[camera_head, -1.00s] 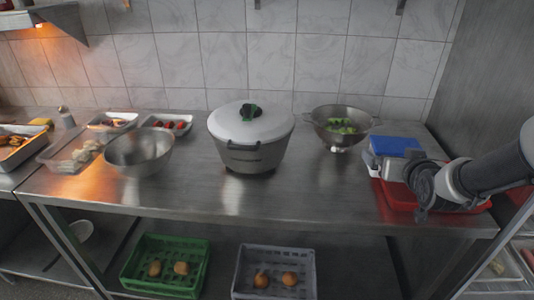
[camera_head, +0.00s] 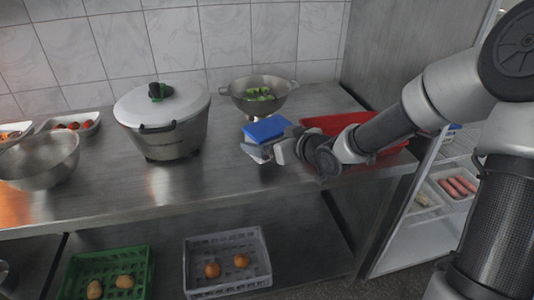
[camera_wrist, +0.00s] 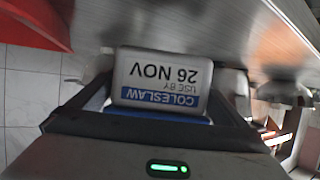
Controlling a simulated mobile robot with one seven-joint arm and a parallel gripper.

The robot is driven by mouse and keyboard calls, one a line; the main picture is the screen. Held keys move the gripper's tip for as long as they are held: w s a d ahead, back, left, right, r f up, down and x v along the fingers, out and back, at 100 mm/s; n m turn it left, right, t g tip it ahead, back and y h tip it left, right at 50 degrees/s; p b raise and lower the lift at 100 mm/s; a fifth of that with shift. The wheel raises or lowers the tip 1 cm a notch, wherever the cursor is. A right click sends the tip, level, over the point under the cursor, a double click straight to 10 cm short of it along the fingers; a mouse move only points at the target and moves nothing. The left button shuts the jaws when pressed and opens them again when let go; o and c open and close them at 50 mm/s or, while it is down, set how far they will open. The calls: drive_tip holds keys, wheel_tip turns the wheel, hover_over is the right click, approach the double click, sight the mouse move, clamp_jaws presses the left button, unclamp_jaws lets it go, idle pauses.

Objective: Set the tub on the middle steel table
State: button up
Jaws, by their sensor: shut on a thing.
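The tub (camera_wrist: 162,75) has a label reading COLESLAW, USE BY 26 NOV, upside down in the wrist view. Its blue lid (camera_head: 265,129) shows in the head view, left of the red tray (camera_head: 345,123). My gripper (camera_head: 268,150) is shut on the tub, with a finger on each side in the wrist view. The tub is at the right part of the steel table (camera_head: 205,190). I cannot tell whether its base touches the top. My gripper hides part of its body.
A large lidded pot (camera_head: 165,125) stands left of the tub. A colander (camera_head: 258,95) of green vegetables is behind it. A steel bowl (camera_head: 40,163) is far left. The table's front strip is clear. A shelf unit (camera_head: 415,235) with food trays stands right.

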drive_tip(key=shift+f+b, duration=0.6)
drive_tip(key=shift+f, duration=1.15)
drive_tip(key=shift+f, duration=0.2)
drive_tip(key=o, duration=1)
drive_tip(key=shift+o, duration=0.2)
drive_tip(key=shift+r, duration=0.25)
drive_tip(key=p+v, duration=0.3)
drive_tip(key=v, duration=0.7)
drive_tip(key=shift+s+d+r+p, duration=0.15)
drive_tip(key=shift+s+p, duration=0.05)
drive_tip(key=shift+p, duration=0.15)
drive_tip(key=shift+s+d+r, duration=0.15)
drive_tip(key=shift+s+d, duration=0.2)
drive_tip(key=shift+s, duration=0.25)
